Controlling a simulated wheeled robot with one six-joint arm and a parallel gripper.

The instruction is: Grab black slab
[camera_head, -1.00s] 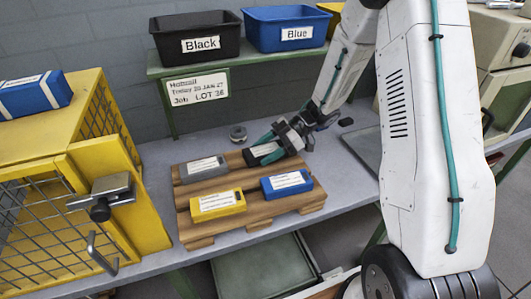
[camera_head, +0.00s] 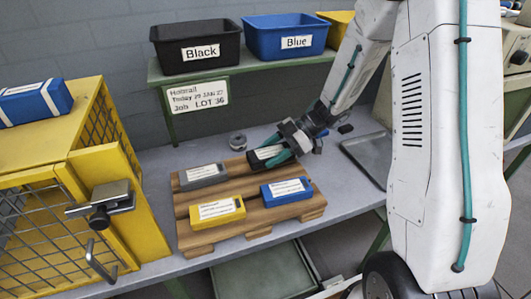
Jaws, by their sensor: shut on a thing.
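The black slab (camera_head: 264,156) with a white label is at the back right of the wooden pallet (camera_head: 250,212) on the workbench. My gripper (camera_head: 277,157) reaches in from the right and is shut on the black slab, its fingers covering the slab's right part. Whether the slab touches the pallet or is slightly raised, I cannot tell.
A grey slab (camera_head: 202,176), a yellow slab (camera_head: 217,211) and a blue slab (camera_head: 287,191) share the pallet. Black (camera_head: 197,50) and blue (camera_head: 285,36) bins stand on the shelf behind. A yellow mesh cage (camera_head: 110,165) stands at left. A tray (camera_head: 366,160) lies at right.

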